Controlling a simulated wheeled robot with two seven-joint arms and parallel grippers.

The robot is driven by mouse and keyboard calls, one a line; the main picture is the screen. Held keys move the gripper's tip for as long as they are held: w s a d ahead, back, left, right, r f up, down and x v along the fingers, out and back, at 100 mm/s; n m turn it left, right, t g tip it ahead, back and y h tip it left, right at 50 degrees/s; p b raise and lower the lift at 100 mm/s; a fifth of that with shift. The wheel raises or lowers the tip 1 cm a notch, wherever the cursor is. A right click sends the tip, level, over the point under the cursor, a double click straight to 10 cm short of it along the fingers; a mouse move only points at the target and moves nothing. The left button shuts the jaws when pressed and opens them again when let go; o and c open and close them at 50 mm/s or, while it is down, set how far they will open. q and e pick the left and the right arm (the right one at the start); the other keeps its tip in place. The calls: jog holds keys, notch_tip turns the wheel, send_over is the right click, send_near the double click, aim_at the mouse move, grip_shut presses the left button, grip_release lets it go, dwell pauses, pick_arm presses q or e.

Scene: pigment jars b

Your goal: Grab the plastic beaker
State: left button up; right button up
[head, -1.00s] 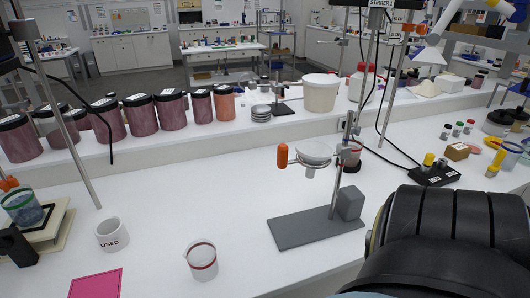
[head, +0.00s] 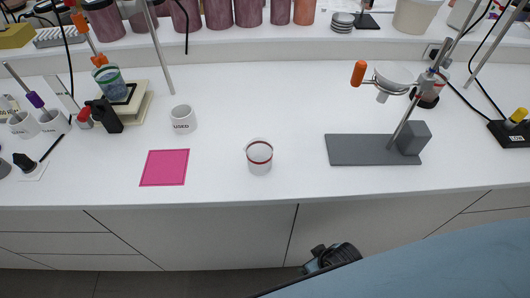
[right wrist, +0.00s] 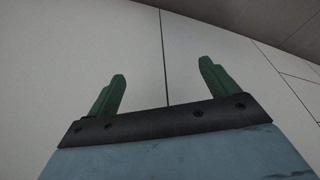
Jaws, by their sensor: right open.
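A clear beaker with a red band (head: 259,156) stands upright on the white bench, right of the pink mat, in the head view. Another clear beaker with a green rim and bluish contents (head: 112,84) stands on a balance-like device at the left. I cannot tell by sight which is plastic. My right gripper shows in the right wrist view (right wrist: 162,90), with two green fingers wide apart and nothing between them, facing the cabinet fronts. In the head view part of my right arm is low, below the bench edge, well apart from the beakers. My left gripper is not in view.
Jars line the raised shelf behind.

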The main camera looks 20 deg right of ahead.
jog(key=w+a+r+n+t+y+p, duration=0.1)
jog(key=w+r, duration=0.1)
jog(key=r, duration=1.1)
jog(key=w+a+r+n+t+p, duration=0.1)
jog(key=w+a+r+t+p, duration=0.15)
jog(key=r, duration=1.15)
jog(key=n+t+y+b, duration=0.1)
jog(key=n+t+y, duration=0.25)
jog(key=y, duration=0.35)
send_near(272, 155)
jog(key=shift+w+a+f+n, duration=0.25)
jog(key=shift+w+a+f, duration=0.05)
jog(key=shift+a+f, duration=0.2)
jog(key=shift+w+d+r, duration=0.1)
jog(key=shift+w, duration=0.15)
jog(key=shift+y, duration=0.3)
jog(key=x, duration=0.7)
jog(key=shift+w, duration=0.2)
jog(key=x, duration=0.5)
jog(key=shift+w+a, duration=0.25)
jog(key=shift+a, duration=0.15)
